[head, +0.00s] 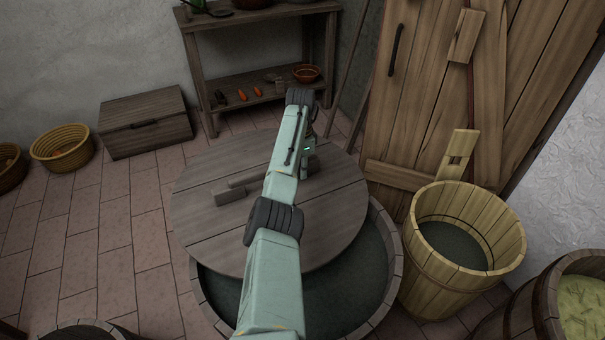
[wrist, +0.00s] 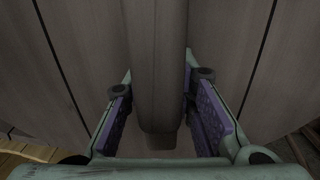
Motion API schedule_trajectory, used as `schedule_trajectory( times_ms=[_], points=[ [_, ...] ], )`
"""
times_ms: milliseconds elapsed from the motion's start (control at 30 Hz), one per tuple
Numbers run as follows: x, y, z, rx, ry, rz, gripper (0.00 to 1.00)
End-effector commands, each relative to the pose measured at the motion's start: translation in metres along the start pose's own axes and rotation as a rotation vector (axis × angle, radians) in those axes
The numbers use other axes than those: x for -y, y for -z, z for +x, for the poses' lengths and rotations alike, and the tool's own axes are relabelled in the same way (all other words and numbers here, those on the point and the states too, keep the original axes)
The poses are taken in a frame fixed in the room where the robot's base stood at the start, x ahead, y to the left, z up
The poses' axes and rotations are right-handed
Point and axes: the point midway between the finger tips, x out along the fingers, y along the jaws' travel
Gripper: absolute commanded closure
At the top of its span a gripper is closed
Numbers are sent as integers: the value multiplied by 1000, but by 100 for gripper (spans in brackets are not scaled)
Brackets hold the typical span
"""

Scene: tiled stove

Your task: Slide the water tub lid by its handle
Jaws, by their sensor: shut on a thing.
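The round grey wooden lid (head: 325,215) lies over the back left part of the large water tub (head: 393,270). Dark water (head: 345,285) shows at the front and right of the lid. The lid's bar handle (head: 236,186) is partly hidden by my arm in the head view. In the wrist view the handle (wrist: 157,60) runs between the two purple-padded fingers of my gripper (wrist: 160,108), with the lid planks (wrist: 85,50) behind it. My gripper is shut on the handle. Its fingertips are hidden behind my arm in the head view.
A wooden bucket (head: 465,255) stands to the right of the tub, before a plank door (head: 415,90). A shelf table (head: 255,85) stands behind the tub. A chest (head: 145,125) and a basket (head: 62,150) stand back left. The tiled floor (head: 100,230) to the left is clear.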

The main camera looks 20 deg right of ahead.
Motion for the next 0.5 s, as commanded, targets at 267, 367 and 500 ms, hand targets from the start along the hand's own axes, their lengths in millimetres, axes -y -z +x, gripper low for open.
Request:
schedule_trajectory(
  times_ms=[267, 367, 500],
  points=[
    [10, 1, 1, 0, 5, 2, 100],
    [13, 1, 1, 0, 5, 1, 100],
    [17, 1, 1, 0, 5, 2, 100]
  ],
)
